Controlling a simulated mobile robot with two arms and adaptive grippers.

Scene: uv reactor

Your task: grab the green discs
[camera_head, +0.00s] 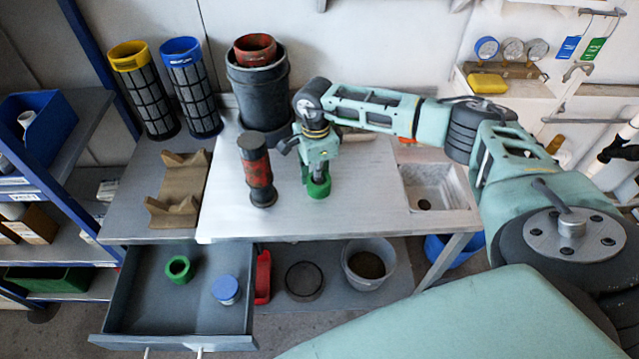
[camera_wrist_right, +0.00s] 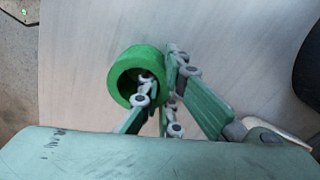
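A green ring-shaped disc (camera_head: 318,189) is at the tabletop under my right gripper (camera_head: 318,172). In the right wrist view the disc (camera_wrist_right: 122,72) has one finger inside its hole and the other against its outer wall, so the gripper (camera_wrist_right: 160,76) is closed on the wall. I cannot tell whether the disc still touches the table. A second green disc (camera_head: 179,269) lies in the open drawer, to the left of a blue-topped round piece. My left gripper is not in view.
The grey drawer (camera_head: 130,318) is pulled out below the table (camera_head: 235,222). A dark red-banded cylinder (camera_head: 257,170) stands left of my right gripper. A large black container (camera_head: 258,95) is behind. A brown cradle (camera_head: 179,185) sits at left, a sink (camera_head: 437,186) at right.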

